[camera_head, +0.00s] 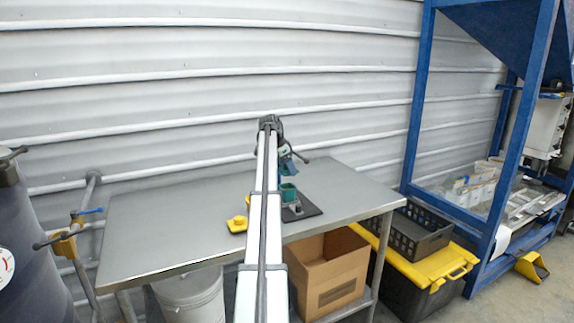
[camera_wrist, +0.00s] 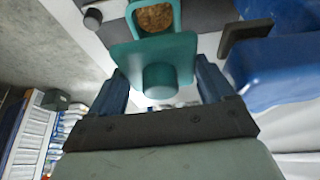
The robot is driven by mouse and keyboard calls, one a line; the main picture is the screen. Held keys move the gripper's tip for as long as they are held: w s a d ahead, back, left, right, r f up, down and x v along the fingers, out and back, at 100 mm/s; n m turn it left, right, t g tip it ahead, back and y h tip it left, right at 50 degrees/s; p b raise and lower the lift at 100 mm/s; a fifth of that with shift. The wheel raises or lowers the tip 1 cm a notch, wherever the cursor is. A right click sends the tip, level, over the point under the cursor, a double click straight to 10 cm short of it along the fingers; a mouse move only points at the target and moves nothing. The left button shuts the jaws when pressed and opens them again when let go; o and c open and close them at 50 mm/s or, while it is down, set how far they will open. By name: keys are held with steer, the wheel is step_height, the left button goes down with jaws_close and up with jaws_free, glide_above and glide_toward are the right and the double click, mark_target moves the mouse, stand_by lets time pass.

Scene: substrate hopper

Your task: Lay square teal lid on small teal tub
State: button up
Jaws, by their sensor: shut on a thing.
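The square teal lid (camera_wrist: 183,48) hangs from my gripper (camera_wrist: 160,82), which is shut on the lid's round knob (camera_wrist: 158,82). The small teal tub (camera_head: 288,193) stands upright on the table, and the lid (camera_head: 286,168) is above it in the head view, apart from it. In the wrist view the tub (camera_wrist: 174,24) shows past the lid's edge, with brown stuff inside. The lid hides part of the tub there. In the head view my arm covers part of the scene near the tub, and my gripper is small and partly hidden.
A dark mat (camera_head: 311,209) lies under the tub on the grey metal table (camera_head: 160,225). A yellow object (camera_head: 237,224) lies left of my arm. The table's left half is clear. A cardboard box (camera_head: 335,285) sits below, and a blue frame (camera_head: 420,90) stands at right.

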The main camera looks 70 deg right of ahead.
steer(key=shift+f, duration=3.15)
steer(key=o, duration=0.9)
